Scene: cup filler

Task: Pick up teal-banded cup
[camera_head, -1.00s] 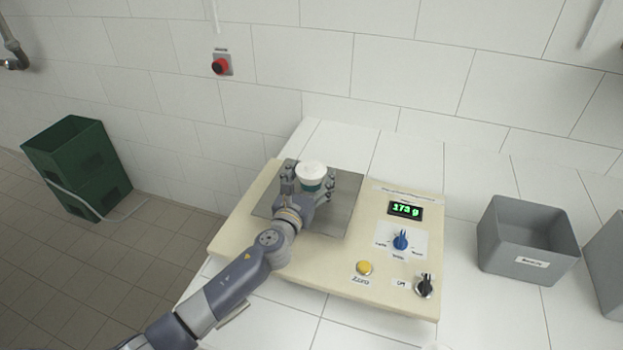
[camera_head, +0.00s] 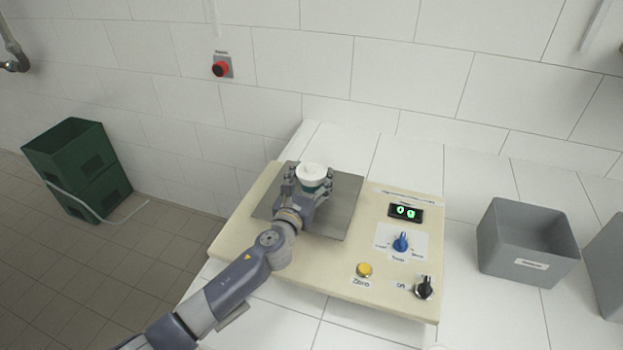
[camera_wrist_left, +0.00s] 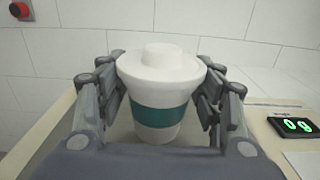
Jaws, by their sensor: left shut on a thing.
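The teal-banded cup (camera_head: 311,174) is white with a white lid, above the metal plate (camera_head: 340,219) of the scale. In the left wrist view the cup (camera_wrist_left: 160,117) stands upright between the fingers, its teal band facing me. My left gripper (camera_head: 309,186) is shut on the cup, with fingers on both sides; it also shows in the left wrist view (camera_wrist_left: 161,108). The scale display (camera_head: 405,212) reads 0 g. The gripper hides the cup's lower part in the head view. My right gripper is not in view.
The cream scale body (camera_head: 310,272) carries a blue knob (camera_head: 401,243), a yellow button (camera_head: 364,270) and a black switch (camera_head: 424,289). A grey bin (camera_head: 527,243) stands to the right on the white tiled counter. Green crates (camera_head: 92,185) stand on the floor at left. A red button (camera_head: 221,68) is on the wall.

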